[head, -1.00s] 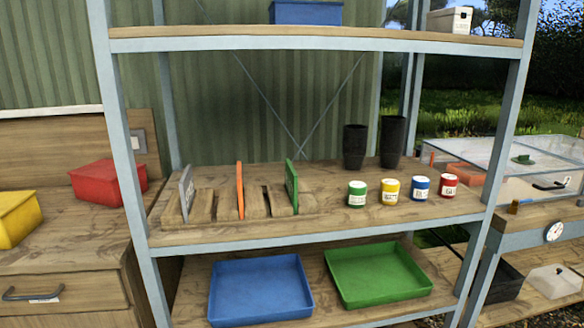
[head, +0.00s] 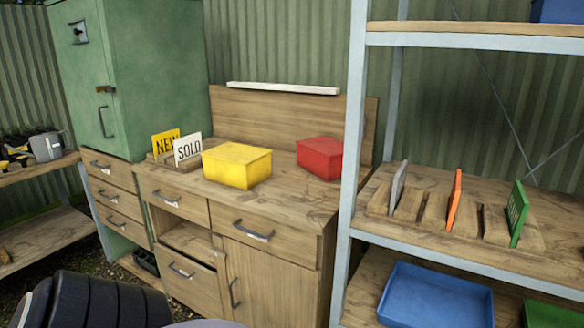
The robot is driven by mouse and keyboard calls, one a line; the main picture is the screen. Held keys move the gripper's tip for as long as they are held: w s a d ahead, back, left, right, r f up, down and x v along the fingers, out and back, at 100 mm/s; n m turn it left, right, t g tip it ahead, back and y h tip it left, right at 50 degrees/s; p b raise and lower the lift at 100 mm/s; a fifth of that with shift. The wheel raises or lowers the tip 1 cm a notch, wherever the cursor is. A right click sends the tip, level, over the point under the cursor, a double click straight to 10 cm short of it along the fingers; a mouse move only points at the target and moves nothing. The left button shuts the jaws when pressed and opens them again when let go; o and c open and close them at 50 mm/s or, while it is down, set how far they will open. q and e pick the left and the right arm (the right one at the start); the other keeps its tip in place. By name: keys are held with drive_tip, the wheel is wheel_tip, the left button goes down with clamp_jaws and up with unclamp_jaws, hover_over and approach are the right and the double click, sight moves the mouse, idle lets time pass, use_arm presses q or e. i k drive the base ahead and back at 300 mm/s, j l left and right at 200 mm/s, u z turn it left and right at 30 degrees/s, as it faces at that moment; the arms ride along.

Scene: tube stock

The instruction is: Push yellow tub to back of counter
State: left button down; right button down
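The yellow tub (head: 237,166) is a closed box on the wooden counter (head: 290,199), near the counter's front edge and left of the red tub. Bare counter shows behind it, up to the wooden backboard (head: 265,127). Neither of my grippers shows in the head view. A dark ribbed part at the bottom left looks like one of my arm links, with no fingers visible.
The red tub (head: 320,157) stands right of the yellow one, farther back. NEW (head: 165,143) and SOLD (head: 188,150) signs stand in a holder to its left. A shelf post (head: 350,160) rises at the counter's right. A green cabinet (head: 140,75) stands left.

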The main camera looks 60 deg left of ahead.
sight(242, 177)
drive_tip(key=u, duration=2.25)
drive_tip(key=i+j, duration=0.35)
drive_tip(key=i+j+z, duration=0.1)
drive_tip(key=i+j, duration=0.25)
drive_tip(key=j, duration=0.2)
drive_tip(key=i+j, duration=0.3)
drive_tip(key=j, duration=0.15)
drive_tip(key=i+j+z, duration=0.1)
drive_tip(key=i+j, duration=0.25)
drive_tip(key=j, duration=0.1)
